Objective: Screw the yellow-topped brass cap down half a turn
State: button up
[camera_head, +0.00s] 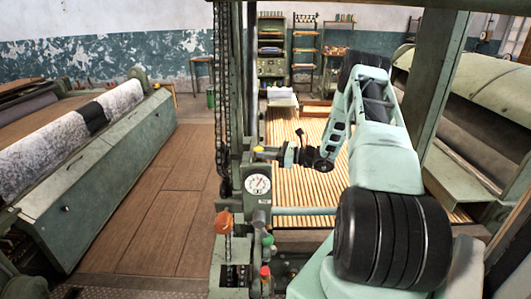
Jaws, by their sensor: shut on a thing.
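The yellow-topped cap (258,149) shows as a small yellow spot above the dial gauge, on the green machine frame. Its brass side is too small to make out. My gripper (268,153) reaches in from the right, level with the cap, and its fingers are shut on it. The fingertips are small and partly merge with the machine parts around them, so the exact contact is hard to see. My pale green arm comes from the lower right and bends down to the gripper.
A white dial gauge (258,185) sits just below the cap. An orange knob (223,221) and a red knob (265,271) stand lower down. A green upright with a chain (226,100) is close on the left. Wooden slats (290,125) lie behind the gripper.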

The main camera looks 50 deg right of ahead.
jog(key=o, duration=1)
jog(key=shift+s, duration=0.1)
jog(key=b+v, duration=0.6)
jog(key=v, duration=1.1)
jog(key=shift+b, duration=0.3)
jog(key=shift+s+d, duration=0.1)
jog(key=shift+s, duration=0.05)
